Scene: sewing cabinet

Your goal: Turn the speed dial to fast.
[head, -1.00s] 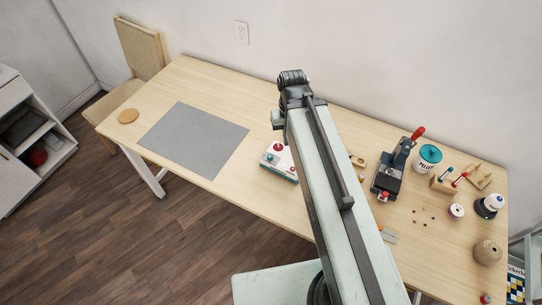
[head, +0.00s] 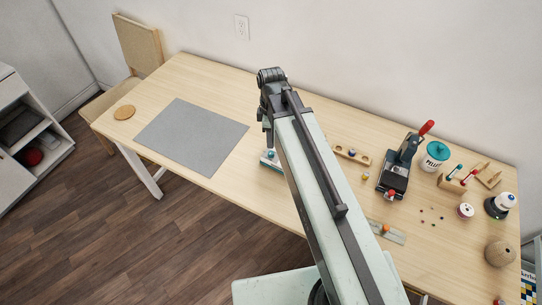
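A small white box with a teal base (head: 270,161) stands on the table near its front edge, left of my arm. My arm covers most of it, and a bit of teal or blue shows on top. I cannot make out a speed dial or its setting on the visible part. My gripper (head: 267,139) hangs from the arm's end, just above or behind the box in the picture. Its fingers are too small and covered to show whether they are open, or whether they touch the box.
A grey mat (head: 192,136) and a round cork coaster (head: 124,113) lie to the left. On the right stand a black press with a red handle (head: 395,178), a white tub with a teal lid (head: 435,155), a metal plate with an orange knob (head: 387,230) and several small items.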

